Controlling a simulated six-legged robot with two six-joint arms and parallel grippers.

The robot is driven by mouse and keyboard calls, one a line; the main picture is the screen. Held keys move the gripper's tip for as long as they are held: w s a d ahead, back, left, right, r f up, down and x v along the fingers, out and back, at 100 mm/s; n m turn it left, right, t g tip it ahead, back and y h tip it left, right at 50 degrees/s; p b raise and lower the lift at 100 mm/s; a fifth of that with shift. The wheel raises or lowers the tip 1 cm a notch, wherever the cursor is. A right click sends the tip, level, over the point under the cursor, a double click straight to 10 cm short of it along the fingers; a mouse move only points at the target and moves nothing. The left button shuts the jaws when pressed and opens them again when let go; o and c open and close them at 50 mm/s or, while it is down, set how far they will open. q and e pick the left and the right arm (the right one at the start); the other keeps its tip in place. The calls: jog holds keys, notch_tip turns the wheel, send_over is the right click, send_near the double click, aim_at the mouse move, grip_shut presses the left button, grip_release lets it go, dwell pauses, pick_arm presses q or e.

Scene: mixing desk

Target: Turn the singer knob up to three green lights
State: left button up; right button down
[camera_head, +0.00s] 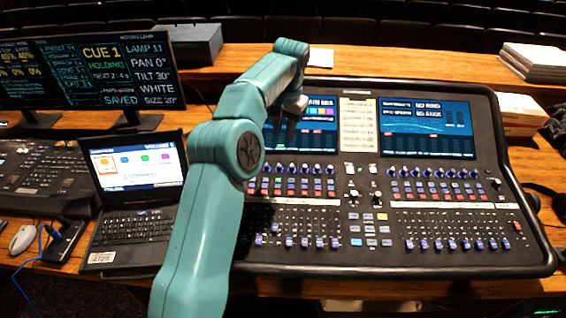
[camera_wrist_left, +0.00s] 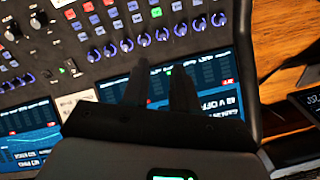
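The mixing desk (camera_head: 345,215) is a large dark console with two screens and rows of blue knobs. A row of blue knobs (camera_head: 435,172) lies below the right screen; another lies below the left screen, partly hidden by my teal left arm. Which one is the singer knob, I cannot tell; labels are too small to read. My left gripper (camera_head: 285,130) hangs in front of the left screen. In the left wrist view its two dark fingers (camera_wrist_left: 160,72) are apart and empty, their tips close to the row of blue knobs (camera_wrist_left: 145,40). My right gripper is not in view.
A laptop (camera_head: 135,205) stands left of the desk, with a black monitor (camera_head: 90,72) behind it. A mouse (camera_head: 22,239) lies at the far left. A paper stack (camera_head: 535,60) is at the back right. The desk's right half is clear of my arm.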

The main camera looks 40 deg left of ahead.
aim_at(279, 166)
pick_arm(q)
jog(key=f, duration=0.4)
jog(key=a+f, duration=0.1)
jog(key=f, duration=0.4)
jog(key=a+f, duration=0.1)
jog(key=f, duration=0.3)
jog(key=shift+f, duration=0.35)
jog(key=shift+s, duration=0.15)
jog(key=shift+s+d+r, duration=0.1)
jog(key=shift+d+r, duration=0.1)
jog(key=shift+d, duration=0.1)
jog(key=shift+f, duration=0.1)
jog(key=shift+c, duration=0.9)
jog(key=shift+w+a+f, duration=0.15)
jog(key=shift+w+a, duration=0.05)
jog(key=shift+w, duration=0.05)
grip_shut()
jog(key=shift+s, duration=0.15)
